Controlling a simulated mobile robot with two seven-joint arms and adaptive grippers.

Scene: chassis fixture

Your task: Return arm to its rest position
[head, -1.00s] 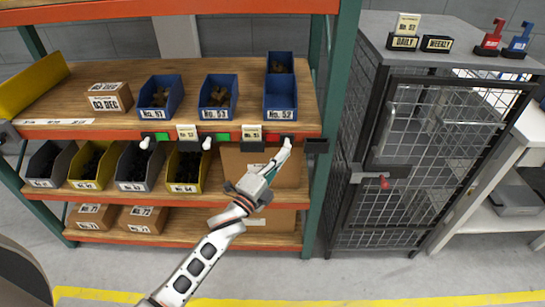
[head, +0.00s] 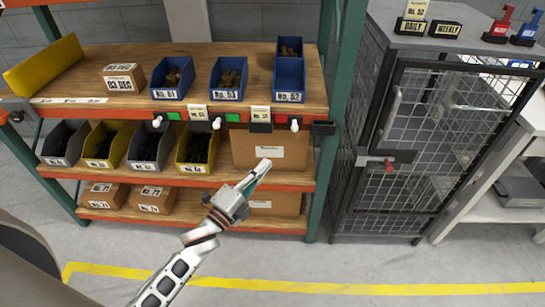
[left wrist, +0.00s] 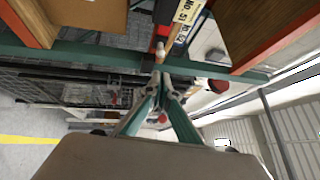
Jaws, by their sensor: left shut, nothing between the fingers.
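My left gripper (head: 255,178) is in front of the lower part of the shelf rack, near a cardboard box on the middle shelf. It is shut and holds nothing. It also shows in the left wrist view (left wrist: 162,80), where its green-sided fingers come together at the tips. My left arm (head: 180,275) reaches up from the bottom of the head view. My right gripper does not show in either view.
The rack's upper shelf (head: 200,112) bears blue bins (head: 228,80). A cardboard box (head: 270,150) stands behind my gripper. A wire cage (head: 440,150) stands to the right. Open floor (head: 340,265) with a yellow line lies in front.

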